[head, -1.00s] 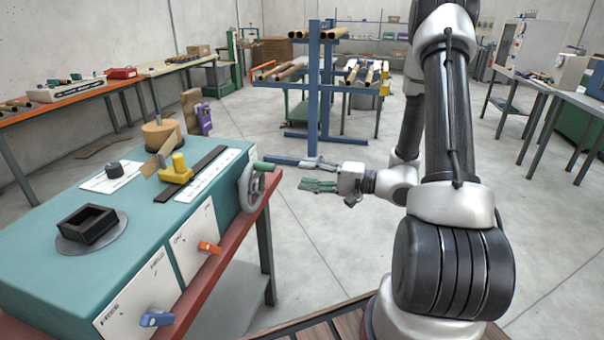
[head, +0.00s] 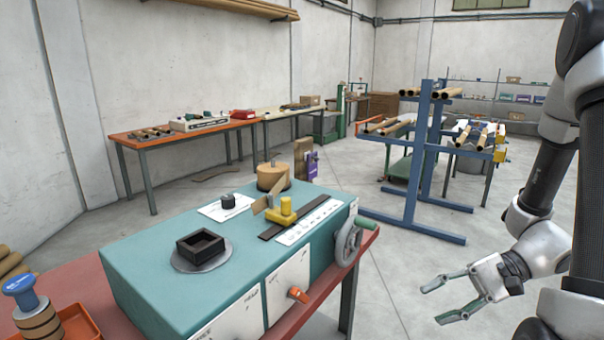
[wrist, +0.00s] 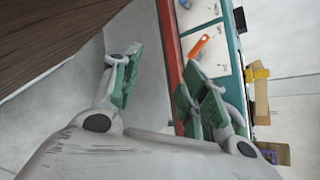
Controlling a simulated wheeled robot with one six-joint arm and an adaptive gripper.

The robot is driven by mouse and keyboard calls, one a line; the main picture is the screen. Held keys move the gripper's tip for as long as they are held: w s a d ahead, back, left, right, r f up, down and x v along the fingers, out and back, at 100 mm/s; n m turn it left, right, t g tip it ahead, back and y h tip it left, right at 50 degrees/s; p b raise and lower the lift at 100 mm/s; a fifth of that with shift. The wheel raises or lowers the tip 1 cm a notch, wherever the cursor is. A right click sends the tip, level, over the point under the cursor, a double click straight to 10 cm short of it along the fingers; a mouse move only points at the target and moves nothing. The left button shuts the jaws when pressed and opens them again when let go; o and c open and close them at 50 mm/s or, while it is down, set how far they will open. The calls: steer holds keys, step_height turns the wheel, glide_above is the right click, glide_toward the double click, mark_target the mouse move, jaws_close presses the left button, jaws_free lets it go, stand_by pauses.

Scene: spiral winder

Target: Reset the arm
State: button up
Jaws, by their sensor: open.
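My gripper (head: 437,301) is open and empty, held out over the floor to the right of the teal winder machine (head: 135,262) in the head view. Its two green fingers stand apart with nothing between them, as the wrist view also shows (wrist: 160,88). The winder has a handwheel (head: 349,241) on its right end, an orange lever (head: 298,295) on the front panel, a yellow clamp (head: 287,211) and a black square box (head: 201,246) on top. The gripper is apart from the machine and its red bench.
A blue rack (head: 415,165) with cardboard tubes stands behind my arm. An orange workbench (head: 180,140) runs along the back left wall. A blue-topped spool (head: 35,305) stands at the lower left. Clear floor (head: 395,270) lies between the winder and the rack.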

steer(key=s+d+r+n+g+h, duration=0.1)
steer(key=s+d+r+n+h, duration=0.35)
steer(key=d+r+h, duration=0.35)
step_height(320, 180, up, 11)
steer(key=n+t+h, duration=0.4)
steer(key=t, duration=0.1)
steer(key=shift+s+d+t+h, duration=0.3)
steer(key=shift+t, duration=0.1)
stand_by(0.6)
